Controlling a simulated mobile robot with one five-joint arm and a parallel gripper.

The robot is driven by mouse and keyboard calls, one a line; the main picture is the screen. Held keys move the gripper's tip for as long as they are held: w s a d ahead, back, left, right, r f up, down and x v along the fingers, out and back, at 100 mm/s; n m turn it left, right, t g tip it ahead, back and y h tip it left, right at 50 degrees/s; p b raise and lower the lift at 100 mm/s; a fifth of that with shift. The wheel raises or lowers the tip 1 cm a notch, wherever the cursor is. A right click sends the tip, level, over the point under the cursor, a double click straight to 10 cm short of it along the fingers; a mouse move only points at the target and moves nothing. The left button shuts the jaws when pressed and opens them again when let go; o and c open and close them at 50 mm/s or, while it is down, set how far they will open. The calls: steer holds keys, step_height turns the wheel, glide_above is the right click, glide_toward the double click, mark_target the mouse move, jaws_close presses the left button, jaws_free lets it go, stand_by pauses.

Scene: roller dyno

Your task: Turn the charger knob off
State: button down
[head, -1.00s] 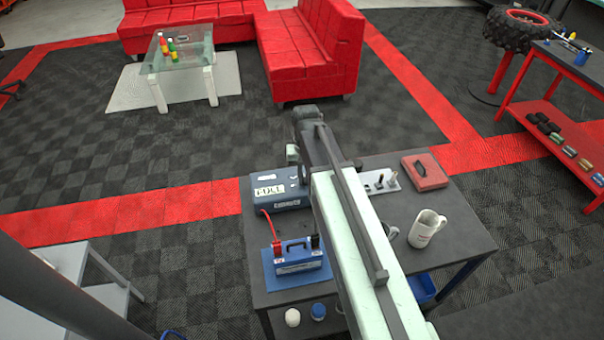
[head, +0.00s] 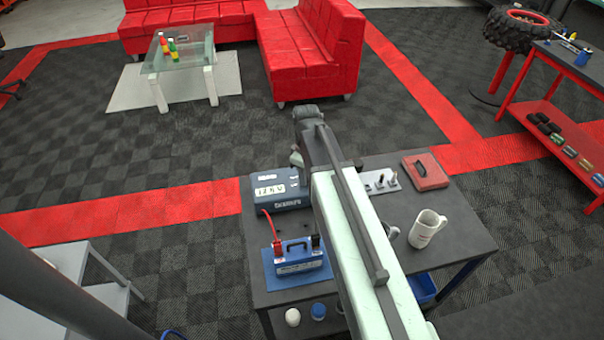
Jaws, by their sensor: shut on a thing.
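The charger (head: 277,203) is a blue-grey box at the back left of the dark workbench, with a small lit display on it. My arm reaches over the bench from the front, and its end is above the charger's right side. My gripper (head: 297,160) shows only as a small part beside the dark wrist, at the charger's back right edge. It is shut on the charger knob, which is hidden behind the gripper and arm. A red cable runs from the charger to a blue battery (head: 298,261) on a blue mat.
A white mug (head: 427,229), a red case (head: 426,172) and a metal switch panel (head: 381,182) are on the workbench (head: 460,255) right of my arm. A grey side table (head: 95,275) stands at left. Beyond the bench is open floor, then red sofas.

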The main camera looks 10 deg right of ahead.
steer(key=n, duration=0.4)
steer(key=shift+n, duration=2.1)
steer(key=shift+w, duration=0.1)
steer(key=c, duration=1.4)
jaws_free()
steer(key=shift+d, duration=0.1)
steer(key=shift+c, duration=0.2)
steer(key=shift+r, duration=0.1)
step_height(320, 180, up, 7)
steer(key=p, duration=0.7)
